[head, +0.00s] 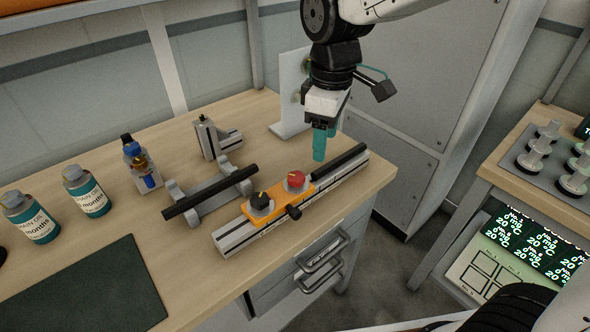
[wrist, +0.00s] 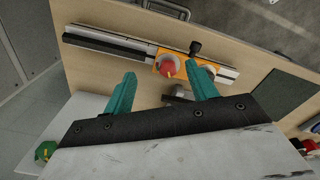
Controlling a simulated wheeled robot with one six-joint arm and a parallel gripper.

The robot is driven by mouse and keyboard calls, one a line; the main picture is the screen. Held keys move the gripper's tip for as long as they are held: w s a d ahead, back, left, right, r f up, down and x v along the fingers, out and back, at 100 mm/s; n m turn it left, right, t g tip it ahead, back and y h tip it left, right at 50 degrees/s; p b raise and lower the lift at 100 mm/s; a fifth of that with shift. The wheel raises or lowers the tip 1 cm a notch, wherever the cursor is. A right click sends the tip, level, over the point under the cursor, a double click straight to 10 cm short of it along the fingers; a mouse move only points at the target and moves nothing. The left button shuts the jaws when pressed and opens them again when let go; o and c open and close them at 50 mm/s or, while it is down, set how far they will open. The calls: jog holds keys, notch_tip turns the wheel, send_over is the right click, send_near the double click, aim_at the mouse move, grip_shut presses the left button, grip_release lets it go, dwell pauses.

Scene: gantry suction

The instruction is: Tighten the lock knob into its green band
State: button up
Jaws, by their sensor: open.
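An orange carriage (head: 278,205) sits on a silver rail (head: 236,238) along the front edge of the wooden bench. It carries a red knob (head: 296,180), a black knob with a yellow pointer (head: 261,202) and a small black knob (head: 293,212) on its front side. I cannot tell which is the lock knob, and no green band can be made out. My gripper (head: 320,148) hangs above the bench behind the rail's right end, apart from the knobs. In the wrist view its teal fingers are spread and empty, and the red knob (wrist: 168,67) appears between them, farther off.
A grey stand with a black bar (head: 210,192) lies behind the rail. A grey block fixture (head: 209,140), a blue bottle (head: 150,181) and labelled bottles (head: 86,192) stand farther left. A dark mat (head: 85,290) covers the near left. A white upright panel (head: 291,95) stands behind my gripper.

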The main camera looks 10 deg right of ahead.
aim_at(297, 175)
jog(key=a+f, duration=0.1)
jog(key=w+a+n, duration=0.1)
jog(key=a, duration=0.1)
jog(key=w+a+f+n, duration=0.1)
jog(key=a, duration=0.1)
jog(key=shift+f, duration=0.35)
notch_tip(297, 175, down, 8)
jog(key=shift+w+r, duration=0.1)
jog(key=shift+r, duration=0.05)
jog(key=shift+c, duration=0.3)
jog(key=c, duration=0.9)
